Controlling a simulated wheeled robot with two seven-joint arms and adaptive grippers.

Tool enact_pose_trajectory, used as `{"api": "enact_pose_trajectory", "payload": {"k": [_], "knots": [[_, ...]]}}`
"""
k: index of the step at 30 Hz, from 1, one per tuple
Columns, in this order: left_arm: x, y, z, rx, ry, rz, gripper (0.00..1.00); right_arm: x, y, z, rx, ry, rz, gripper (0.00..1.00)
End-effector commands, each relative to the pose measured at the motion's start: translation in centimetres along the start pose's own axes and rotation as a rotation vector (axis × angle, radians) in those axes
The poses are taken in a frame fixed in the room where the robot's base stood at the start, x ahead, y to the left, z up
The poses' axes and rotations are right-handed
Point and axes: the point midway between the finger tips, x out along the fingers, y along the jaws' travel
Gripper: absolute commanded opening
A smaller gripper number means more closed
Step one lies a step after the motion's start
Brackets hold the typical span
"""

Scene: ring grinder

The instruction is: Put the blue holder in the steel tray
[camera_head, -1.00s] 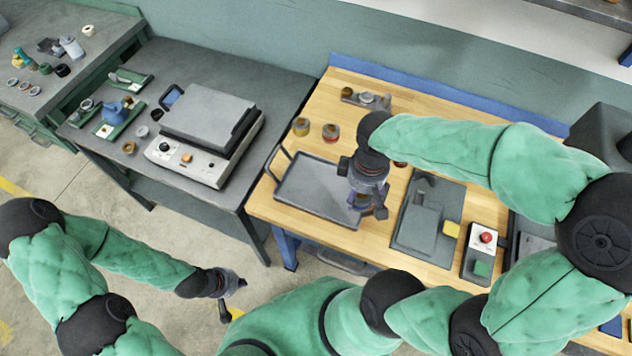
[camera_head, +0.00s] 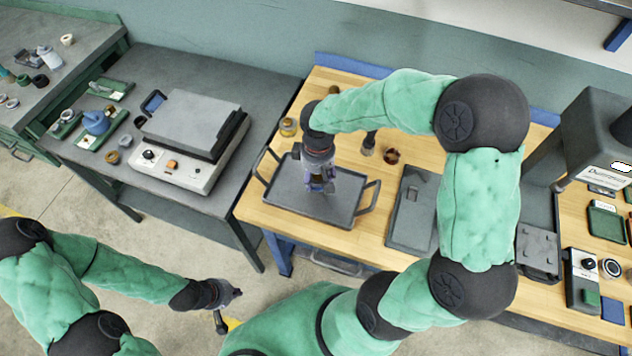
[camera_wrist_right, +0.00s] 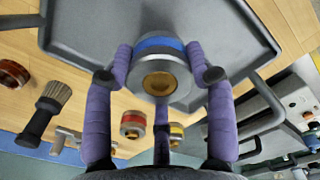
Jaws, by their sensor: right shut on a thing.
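The blue holder (camera_wrist_right: 160,75), a round metal piece with a blue band and a brass-coloured centre, is between the purple fingers of my right gripper (camera_wrist_right: 159,76) in the right wrist view. The gripper is shut on it. In the head view my right gripper (camera_head: 322,187) points down over the grey steel tray (camera_head: 348,214); its fingers mostly hide the holder. I cannot tell whether the holder touches the tray floor. The tray also shows behind the holder in the wrist view (camera_wrist_right: 90,40). My left gripper (camera_head: 228,303) hangs empty over the floor; its opening is unclear.
The tray has raised handles (camera_head: 369,196) at its ends. A yellow-banded holder (camera_head: 288,127), a brush (camera_head: 369,144) and a copper-brown ring (camera_head: 391,156) stand behind it. A red-banded holder (camera_wrist_right: 133,125) shows in the wrist view. A dark grey plate (camera_head: 408,208) lies right of the tray.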

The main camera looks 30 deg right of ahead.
Motion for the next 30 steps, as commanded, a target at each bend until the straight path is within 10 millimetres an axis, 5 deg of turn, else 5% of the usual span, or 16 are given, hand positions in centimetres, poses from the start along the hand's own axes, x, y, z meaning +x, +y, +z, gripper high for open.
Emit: {"api": "enact_pose_trajectory", "payload": {"k": [10, 23, 24, 26, 30], "knots": [[1.0, -0.3, 0.0, 0.0, 0.0, 0.0, 0.0, 3.7, 0.1, -0.7, 0.0, -0.001, 0.0, 0.0], [1.2, -0.4, -0.1, 0.0, 0.0, 0.0, 0.0, 4.2, 0.1, -0.7, 0.0, 0.002, 0.0, 0.0], [1.1, -0.4, -0.1, 0.0, 0.0, 0.0, 0.0, 4.2, 0.0, -0.6, 0.0, -0.001, -0.001, 0.67], [1.1, -0.4, -0.1, 0.0, 0.0, 0.0, 0.0, 4.1, 0.0, -0.6, 0.0, -0.001, -0.001, 0.79], [1.1, -0.4, 0.0, 0.0, 0.0, 0.0, 0.0, 4.1, 0.0, -0.6, 0.0, -0.001, -0.001, 0.79]]}}
